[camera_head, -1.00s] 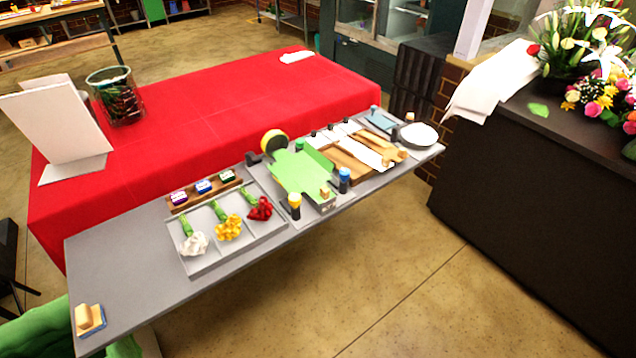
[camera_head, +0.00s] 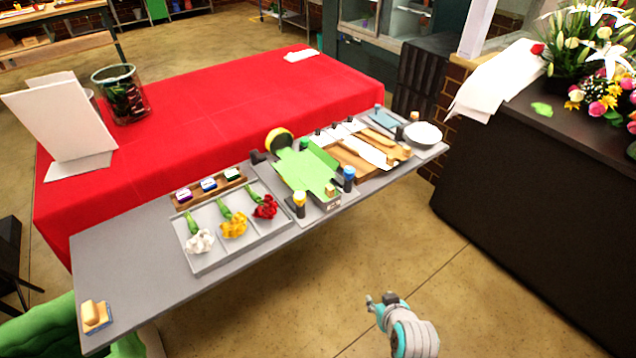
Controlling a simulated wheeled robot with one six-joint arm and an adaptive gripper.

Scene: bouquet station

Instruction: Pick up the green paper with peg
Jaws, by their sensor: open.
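The green paper (camera_head: 305,170) lies on a tray in the middle of the grey table. A small wooden peg (camera_head: 331,190) sits at its near end. My gripper (camera_head: 380,300) shows small at the bottom of the picture, at the end of my grey and teal arm. It appears over the floor in front of the table, well apart from the paper. It is open, with nothing seen in it; its fingers show little detail.
Yellow-topped (camera_head: 299,205) and blue-topped (camera_head: 349,179) bottles flank the green paper's near end. White and brown papers (camera_head: 372,150) with pegs lie to its right. A flower tray (camera_head: 205,262) stands left. A dark counter (camera_head: 530,200) is at right; floor before the table is clear.

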